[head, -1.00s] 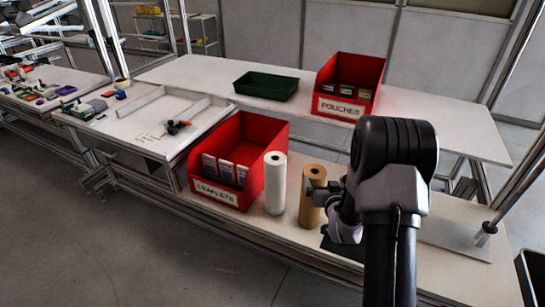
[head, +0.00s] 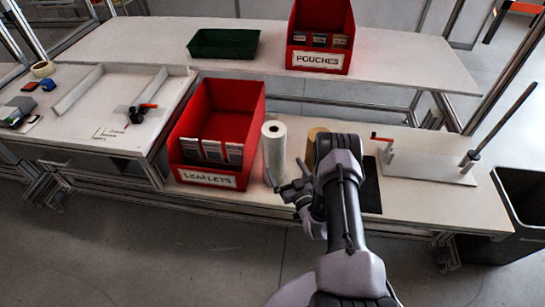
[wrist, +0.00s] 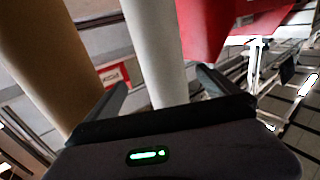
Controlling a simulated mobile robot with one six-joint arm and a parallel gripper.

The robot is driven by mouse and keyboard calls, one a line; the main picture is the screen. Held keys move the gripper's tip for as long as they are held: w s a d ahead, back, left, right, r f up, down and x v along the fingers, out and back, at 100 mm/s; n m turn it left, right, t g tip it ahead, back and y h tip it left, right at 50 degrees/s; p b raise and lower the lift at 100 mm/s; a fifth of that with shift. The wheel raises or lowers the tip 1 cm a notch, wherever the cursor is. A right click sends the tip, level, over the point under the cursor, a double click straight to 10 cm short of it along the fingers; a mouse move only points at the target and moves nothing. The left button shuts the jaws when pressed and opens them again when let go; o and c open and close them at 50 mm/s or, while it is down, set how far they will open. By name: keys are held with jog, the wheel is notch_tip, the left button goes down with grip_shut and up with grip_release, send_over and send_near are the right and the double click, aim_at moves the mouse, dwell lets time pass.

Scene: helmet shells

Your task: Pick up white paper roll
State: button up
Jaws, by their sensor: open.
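The white paper roll (head: 274,148) stands upright on the bench, just right of the red LEAFLETS bin. My gripper (head: 283,188) is low in front of it, with its fingers pointing toward the roll. In the wrist view the white roll (wrist: 155,50) rises ahead, between the directions of the two open fingers (wrist: 162,95). Whether the fingers reach around it or stop just short of it, I cannot tell. The gripper holds nothing that I can see. The roll's base is partly hidden by the gripper.
A brown paper roll (head: 312,142) stands close to the right, partly hidden by my arm; it looms left in the wrist view (wrist: 45,50). The red LEAFLETS bin (head: 252,115) is close on the left. A white plate (head: 430,168) lies on the bench to the right.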

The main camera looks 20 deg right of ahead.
aim_at(274, 150)
jog(key=w+b, duration=0.3)
jog(key=w, duration=0.6)
jog(key=shift+w+b, duration=0.15)
jog(key=shift+b, duration=0.15)
jog(key=shift+w+r, duration=0.1)
jog(key=shift+w, duration=0.25)
jog(key=c, duration=2)
